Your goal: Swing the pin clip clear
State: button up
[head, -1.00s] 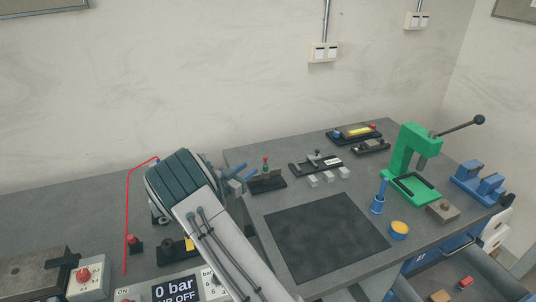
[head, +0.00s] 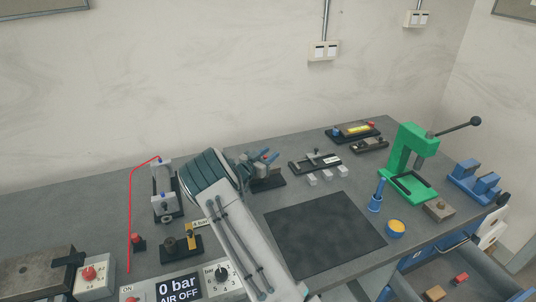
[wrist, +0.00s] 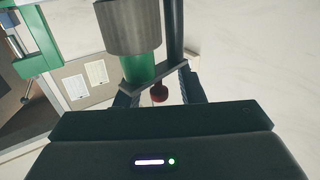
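The pin clip looks to be the thin grey bar (wrist: 150,80) in the wrist view, running slantwise beside a green pin with a grey knurled collar (wrist: 130,28) and a dark post (wrist: 174,35). A red knob (wrist: 159,92) sits by the bar. My gripper (wrist: 158,88) is open, its two dark fingers apart on either side of the red knob, with gaps visible. Whether a finger touches the bar, I cannot tell. In the head view my gripper (head: 267,157) is over the small black-based fixture (head: 270,183) and hides its knob and pin.
To the right stand a black fixture with a lever (head: 318,162), several small grey blocks (head: 327,174) and a green press (head: 408,165). A dark mat (head: 325,235) lies clear in front. A red-lined valve fixture (head: 165,190) is to the left.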

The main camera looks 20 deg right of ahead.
grip_shut()
